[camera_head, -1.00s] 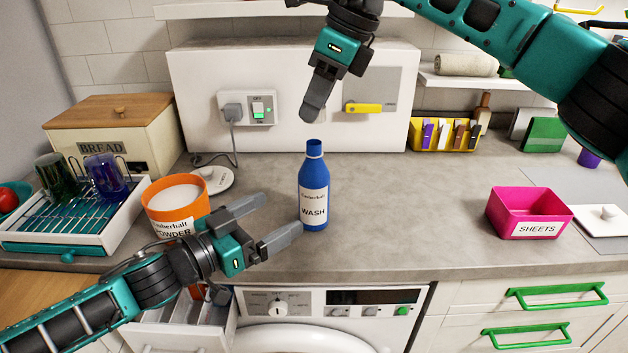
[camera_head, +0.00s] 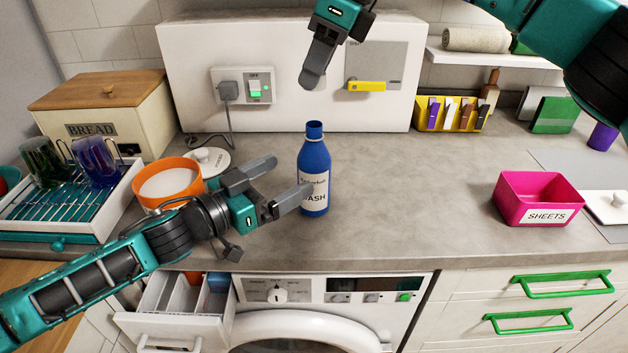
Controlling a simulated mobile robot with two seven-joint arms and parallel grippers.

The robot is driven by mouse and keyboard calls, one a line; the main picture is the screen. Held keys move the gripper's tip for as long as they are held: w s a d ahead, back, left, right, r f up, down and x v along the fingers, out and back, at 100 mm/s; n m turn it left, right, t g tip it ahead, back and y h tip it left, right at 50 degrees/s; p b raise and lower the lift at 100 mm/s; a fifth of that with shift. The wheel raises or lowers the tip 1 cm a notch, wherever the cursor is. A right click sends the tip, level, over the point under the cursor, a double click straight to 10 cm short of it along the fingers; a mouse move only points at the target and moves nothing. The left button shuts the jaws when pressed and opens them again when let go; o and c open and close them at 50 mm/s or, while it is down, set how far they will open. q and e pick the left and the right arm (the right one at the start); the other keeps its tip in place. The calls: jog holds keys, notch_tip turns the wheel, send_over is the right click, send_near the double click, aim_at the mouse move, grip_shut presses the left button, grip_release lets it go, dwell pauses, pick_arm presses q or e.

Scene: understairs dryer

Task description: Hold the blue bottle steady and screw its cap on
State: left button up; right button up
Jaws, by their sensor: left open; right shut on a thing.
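The blue bottle (camera_head: 316,160) stands upright on the grey counter, with a white label partly covered by my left gripper. Its blue neck shows at the top. My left gripper (camera_head: 294,175) is open on the left of the bottle; its lower finger overlaps the label in the picture and its upper finger ends left of the bottle. I cannot tell whether it touches. My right gripper (camera_head: 311,82) is above the bottle, pointing down, with clear space between its fingertips and the bottle neck. It is shut; the cap is hidden by its fingers.
An orange powder tub (camera_head: 140,190) stands behind my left gripper. A pink sheets box (camera_head: 530,209) is at the right. A socket with a plug (camera_head: 228,90) is on the back panel. The open detergent drawer (camera_head: 180,320) is below the counter. The counter right of the bottle is clear.

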pick_arm(q)
jog(key=x, duration=0.9)
jog(key=shift+w+d, duration=0.2)
jog(key=shift+w, duration=0.05)
jog(key=shift+c, duration=0.3)
jog(key=c, duration=1.5)
jog(key=shift+o, duration=0.2)
pick_arm(e)
send_over(311, 124)
jog(key=shift+s+d+f, duration=0.1)
jog(key=shift+d+f, duration=0.15)
jog(key=shift+f, duration=1)
jog(key=shift+d+f, duration=0.2)
jog(key=shift+f, duration=1.05)
jog(key=shift+f, duration=0.9)
jog(key=shift+f, duration=0.55)
